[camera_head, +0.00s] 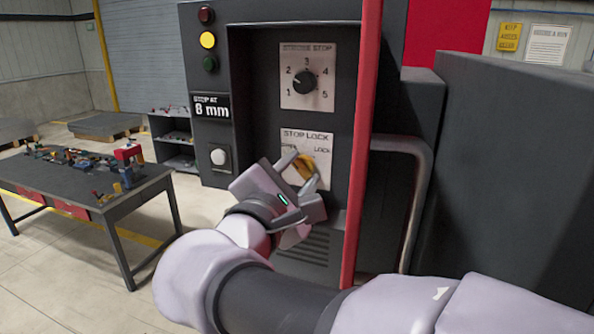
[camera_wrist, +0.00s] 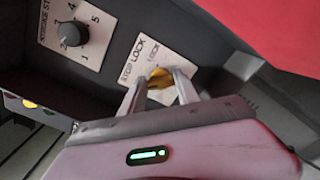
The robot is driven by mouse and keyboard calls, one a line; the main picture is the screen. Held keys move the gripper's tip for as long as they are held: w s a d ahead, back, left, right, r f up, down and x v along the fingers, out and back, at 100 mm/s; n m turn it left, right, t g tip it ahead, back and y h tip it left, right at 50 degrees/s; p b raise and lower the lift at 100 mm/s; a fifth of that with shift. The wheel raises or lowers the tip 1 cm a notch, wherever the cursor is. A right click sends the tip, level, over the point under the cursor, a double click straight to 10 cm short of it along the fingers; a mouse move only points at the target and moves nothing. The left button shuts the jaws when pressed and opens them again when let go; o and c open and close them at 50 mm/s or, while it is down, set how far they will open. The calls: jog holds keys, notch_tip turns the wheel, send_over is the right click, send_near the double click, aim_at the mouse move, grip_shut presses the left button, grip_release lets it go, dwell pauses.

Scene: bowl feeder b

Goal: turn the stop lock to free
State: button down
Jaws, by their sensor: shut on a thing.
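The stop lock plate (camera_head: 322,143) is on the dark machine panel, with the word LOCK at its right and a partly hidden label at its left. Its yellow knob (camera_head: 304,167) sits between the fingers of my gripper (camera_head: 302,171), which is shut on it. In the wrist view the knob (camera_wrist: 161,78) shows between the two fingertips (camera_wrist: 160,82), below the STOP LOCK lettering. The fingers hide part of the knob and plate, so I cannot tell exactly where the knob points.
A numbered dial (camera_head: 304,82) is above the lock plate. A red vertical bar (camera_head: 363,130) stands close to the right of the panel. A white button (camera_head: 218,157) and an "8 mm" sign (camera_head: 211,107) are to the left. A table with loose parts (camera_head: 118,205) stands farther left.

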jog(key=shift+n, duration=0.3)
dwell(0.4)
jog(key=c, duration=0.9)
grip_release()
jog(key=v, duration=1.7)
jog(key=shift+s, duration=0.15)
